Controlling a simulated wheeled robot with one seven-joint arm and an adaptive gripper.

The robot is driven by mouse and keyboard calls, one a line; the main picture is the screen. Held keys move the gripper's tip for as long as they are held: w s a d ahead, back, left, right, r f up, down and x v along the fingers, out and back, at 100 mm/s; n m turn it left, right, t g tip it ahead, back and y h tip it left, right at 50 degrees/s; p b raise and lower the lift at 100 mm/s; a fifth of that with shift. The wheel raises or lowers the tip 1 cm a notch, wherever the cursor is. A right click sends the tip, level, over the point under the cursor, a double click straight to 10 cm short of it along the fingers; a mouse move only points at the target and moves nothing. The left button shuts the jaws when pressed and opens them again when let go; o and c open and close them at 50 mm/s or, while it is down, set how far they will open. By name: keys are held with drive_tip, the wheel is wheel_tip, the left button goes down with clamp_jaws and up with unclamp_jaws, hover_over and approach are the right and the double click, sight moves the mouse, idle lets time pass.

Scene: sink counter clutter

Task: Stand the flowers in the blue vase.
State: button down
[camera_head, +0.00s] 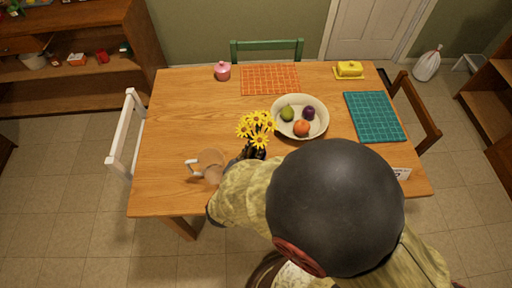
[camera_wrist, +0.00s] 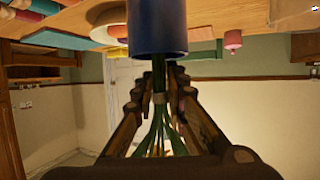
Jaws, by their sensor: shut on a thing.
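The yellow flowers (camera_head: 256,128) are upright in my gripper, their heads showing above it in the head view. In the wrist view, which is upside down, my gripper (camera_wrist: 160,85) is shut on their green stems (camera_wrist: 158,125), near a tan band. The blue vase (camera_wrist: 157,25) stands on the table in the wrist view, mouth toward my gripper. The stem ends meet the vase's rim in the picture; I cannot tell whether they are inside or behind it. In the head view, I cannot make out the vase behind the flowers and my arm.
A glass pitcher (camera_head: 209,166) stands close left of my gripper on the wooden table (camera_head: 170,120). A fruit bowl (camera_head: 283,129) is close on the right. A pink jar (camera_head: 222,71), orange mat (camera_head: 270,79), butter dish (camera_head: 348,70) and teal mat (camera_head: 374,117) lie farther off.

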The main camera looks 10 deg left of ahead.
drive_tip(key=shift+f, duration=0.2)
drive_tip(key=c, duration=1.8)
unclamp_jaws()
drive_tip(key=shift+r, duration=0.2)
drive_tip(key=shift+s+r, duration=0.15)
drive_tip(key=shift+s, duration=0.1)
drive_tip(key=p+v, duration=0.3)
drive_tip(key=v, duration=0.8)
drive_tip(key=shift+s, duration=0.15)
drive_tip(key=shift+r, duration=0.1)
